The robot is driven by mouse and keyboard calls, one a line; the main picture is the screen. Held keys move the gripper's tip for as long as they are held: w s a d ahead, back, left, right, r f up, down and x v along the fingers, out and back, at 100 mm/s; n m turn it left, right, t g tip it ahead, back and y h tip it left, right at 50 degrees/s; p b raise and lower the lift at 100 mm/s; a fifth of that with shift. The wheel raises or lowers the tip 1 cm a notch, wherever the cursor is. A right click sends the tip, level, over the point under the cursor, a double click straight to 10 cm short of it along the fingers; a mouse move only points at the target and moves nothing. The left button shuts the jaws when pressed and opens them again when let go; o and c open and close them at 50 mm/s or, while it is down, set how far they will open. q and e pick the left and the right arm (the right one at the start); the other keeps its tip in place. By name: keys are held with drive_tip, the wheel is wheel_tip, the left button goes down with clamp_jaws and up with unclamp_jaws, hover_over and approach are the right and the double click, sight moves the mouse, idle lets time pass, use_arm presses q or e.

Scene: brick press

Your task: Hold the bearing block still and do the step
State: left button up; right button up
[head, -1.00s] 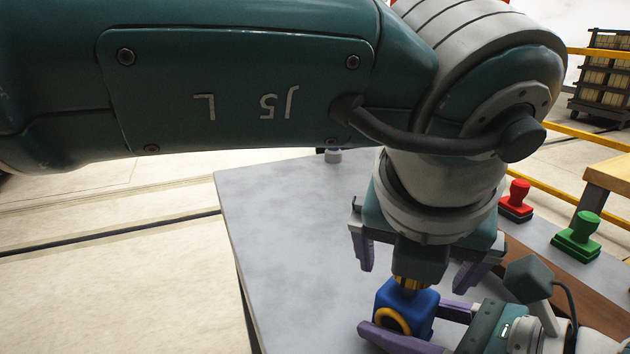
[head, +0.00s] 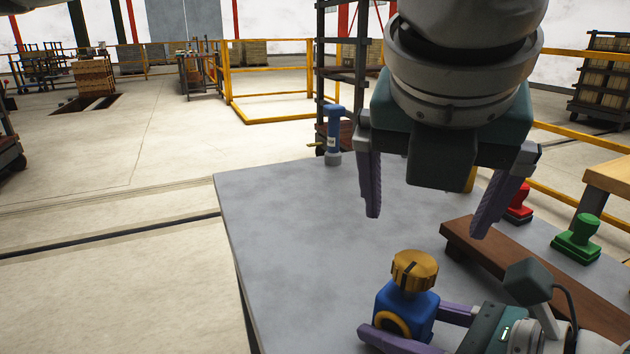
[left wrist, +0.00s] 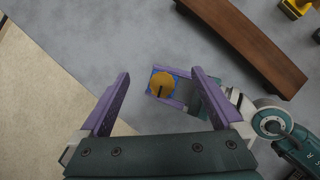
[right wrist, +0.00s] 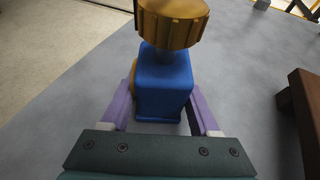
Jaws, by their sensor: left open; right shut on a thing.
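The blue bearing block (head: 386,300) stands on the grey table, with a gold ring on one side.
A brown wooden board (head: 530,275) lies right of the block. Red (head: 518,205) and green (head: 576,240) stamp-like things stand beyond it. A blue upright tool (head: 333,130) stands at the table's far edge. The grey table (head: 290,240) is clear left of the block.

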drive_tip(key=o, duration=1.4)
drive_tip(key=shift+c, duration=0.2)
drive_tip(key=shift+d, duration=0.1)
drive_tip(key=v, duration=1.1)
drive_tip(key=shift+s, duration=0.15)
drive_tip(key=shift+s+d+r, duration=0.15)
drive_tip(key=shift+s+d, duration=0.05)
drive_tip(key=shift+d, duration=0.05)
